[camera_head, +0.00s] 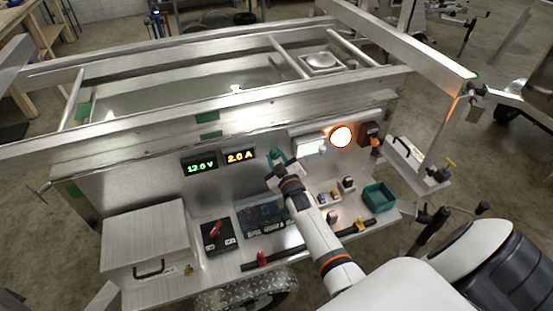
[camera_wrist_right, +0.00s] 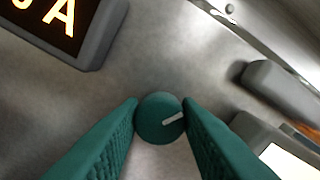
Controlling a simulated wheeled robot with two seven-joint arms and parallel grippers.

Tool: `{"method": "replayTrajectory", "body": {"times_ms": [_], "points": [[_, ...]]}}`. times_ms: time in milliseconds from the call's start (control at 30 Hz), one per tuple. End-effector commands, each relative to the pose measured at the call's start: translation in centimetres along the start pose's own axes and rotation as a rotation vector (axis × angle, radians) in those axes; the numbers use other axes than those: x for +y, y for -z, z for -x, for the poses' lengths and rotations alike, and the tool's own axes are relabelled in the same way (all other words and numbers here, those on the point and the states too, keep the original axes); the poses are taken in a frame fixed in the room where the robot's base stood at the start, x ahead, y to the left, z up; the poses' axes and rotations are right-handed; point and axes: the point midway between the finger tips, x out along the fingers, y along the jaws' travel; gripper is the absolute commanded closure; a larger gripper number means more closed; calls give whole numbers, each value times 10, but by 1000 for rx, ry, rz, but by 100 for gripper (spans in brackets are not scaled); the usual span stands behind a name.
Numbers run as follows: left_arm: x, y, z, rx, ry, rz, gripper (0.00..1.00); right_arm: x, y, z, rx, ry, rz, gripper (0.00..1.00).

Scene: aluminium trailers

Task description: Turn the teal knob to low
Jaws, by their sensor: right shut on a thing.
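The teal knob (camera_wrist_right: 152,122) is round with a pale pointer line, set on the metal panel in the right wrist view. The line points to the right and slightly up in that view. My right gripper (camera_wrist_right: 160,116) has its two teal fingers on either side of the knob and is shut on it. In the head view my right gripper (camera_head: 278,161) is at the panel, just right of the displays, and hides most of the knob. No scale marks around the knob can be made out. My left gripper does not show.
A green display (camera_head: 200,166) and an amber display (camera_head: 240,156) sit left of the knob. A glowing round lamp (camera_head: 341,137) is to the right. Below are a shelf with a black box with a red lever (camera_head: 216,237), a teal bin (camera_head: 379,197) and a lidded metal box (camera_head: 146,245).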

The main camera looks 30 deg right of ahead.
Motion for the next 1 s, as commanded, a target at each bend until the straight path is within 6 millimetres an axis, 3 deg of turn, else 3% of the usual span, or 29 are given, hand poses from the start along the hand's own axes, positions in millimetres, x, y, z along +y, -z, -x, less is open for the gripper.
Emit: {"method": "replayTrajectory", "body": {"times_ms": [500, 1000], "points": [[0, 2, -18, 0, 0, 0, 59, 2, 3, 1, 3, -2, 409, 92], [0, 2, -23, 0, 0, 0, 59, 2, 2, 1, 3, -3, 538, 92]]}}
